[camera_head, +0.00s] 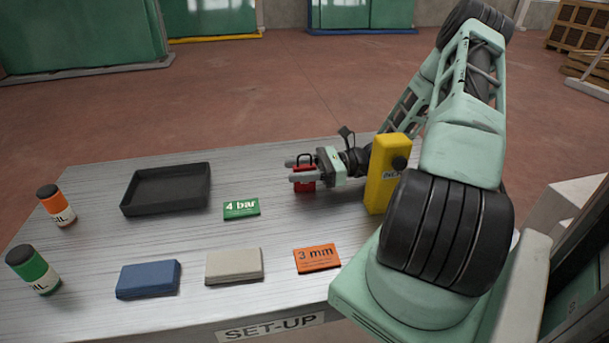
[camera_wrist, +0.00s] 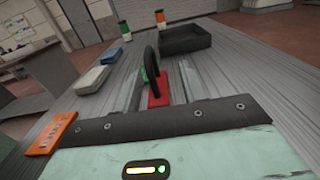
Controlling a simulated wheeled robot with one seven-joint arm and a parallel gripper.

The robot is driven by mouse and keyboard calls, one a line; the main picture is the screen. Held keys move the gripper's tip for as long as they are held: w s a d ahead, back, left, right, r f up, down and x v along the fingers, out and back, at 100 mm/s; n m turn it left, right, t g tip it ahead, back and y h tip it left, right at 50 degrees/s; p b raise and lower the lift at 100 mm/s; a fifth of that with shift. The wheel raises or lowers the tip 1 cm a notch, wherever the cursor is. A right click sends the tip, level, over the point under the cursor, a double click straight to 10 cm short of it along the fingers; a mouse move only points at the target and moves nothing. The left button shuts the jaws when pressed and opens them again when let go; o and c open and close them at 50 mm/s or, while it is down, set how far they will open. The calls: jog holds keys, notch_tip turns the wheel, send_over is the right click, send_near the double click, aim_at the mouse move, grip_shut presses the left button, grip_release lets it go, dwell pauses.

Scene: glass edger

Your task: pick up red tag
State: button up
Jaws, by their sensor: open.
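The red tag (camera_head: 304,184) is a small red block with a black loop on top, standing on the metal bench. My gripper (camera_head: 290,171) reaches in from the right, low over the bench, with its two grey fingers apart. The fingers lie on either side of the tag in the head view and partly hide it. In the wrist view the red tag (camera_wrist: 158,92) shows just past the gripper's dark front edge, with its black loop rising above it. I cannot tell whether a finger touches it.
A yellow block (camera_head: 383,185) stands close beside my wrist. A green "4 bar" card (camera_head: 241,209), orange "3 mm" card (camera_head: 317,259), beige block (camera_head: 234,266), blue block (camera_head: 148,280), black tray (camera_head: 166,208) and two bottles, orange (camera_head: 56,205) and green (camera_head: 33,269), are spread leftward.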

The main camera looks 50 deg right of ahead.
jog(key=shift+w+a, duration=0.15)
jog(key=shift+a, duration=0.05)
grip_shut()
